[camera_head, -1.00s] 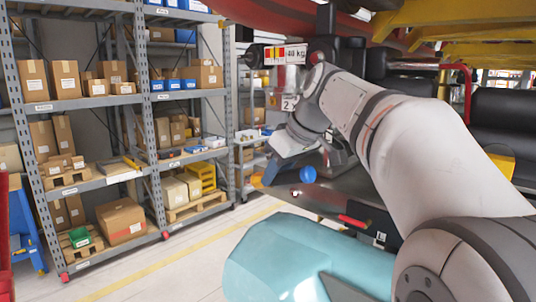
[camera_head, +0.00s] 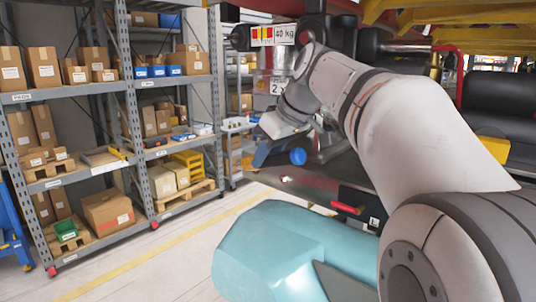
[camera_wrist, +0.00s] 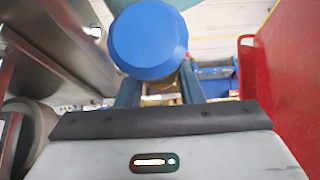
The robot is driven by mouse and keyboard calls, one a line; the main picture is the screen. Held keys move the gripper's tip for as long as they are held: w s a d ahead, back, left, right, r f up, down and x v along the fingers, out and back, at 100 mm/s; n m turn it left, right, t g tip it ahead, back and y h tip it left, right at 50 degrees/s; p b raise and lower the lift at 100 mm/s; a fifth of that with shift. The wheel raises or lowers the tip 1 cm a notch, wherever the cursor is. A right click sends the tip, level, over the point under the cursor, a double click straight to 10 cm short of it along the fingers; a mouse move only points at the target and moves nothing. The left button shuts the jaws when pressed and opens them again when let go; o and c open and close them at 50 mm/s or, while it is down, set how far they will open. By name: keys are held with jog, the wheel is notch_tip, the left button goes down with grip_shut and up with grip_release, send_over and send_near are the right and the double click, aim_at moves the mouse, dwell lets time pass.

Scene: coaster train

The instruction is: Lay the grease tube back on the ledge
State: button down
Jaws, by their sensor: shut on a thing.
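The grease tube shows as a round blue end (camera_wrist: 150,40) between the two dark blue fingers of my gripper (camera_wrist: 160,90) in the wrist view. My gripper is shut on it. The rest of the tube is mostly hidden behind that end. In the head view my gripper (camera_head: 268,153) points down and left, with the blue end (camera_head: 298,156) at its right side. A dark flat surface (camera_head: 310,184), which looks like the ledge, lies just below and behind the gripper. I cannot tell whether the tube touches it.
A red-handled item (camera_head: 346,208) lies at the dark surface's front edge. A storage rack (camera_head: 135,130) with boxes stands left. A red panel (camera_wrist: 290,60) is close on the right in the wrist view. The aisle floor is clear.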

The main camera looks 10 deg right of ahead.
aim_at(284, 161)
jog(key=shift+f+b, duration=3)
jog(key=shift+f, duration=0.65)
jog(key=c, duration=0.9)
grip_release()
jog(key=v, duration=0.8)
jog(key=shift+w+b, duration=0.1)
jog(key=shift+b, duration=0.2)
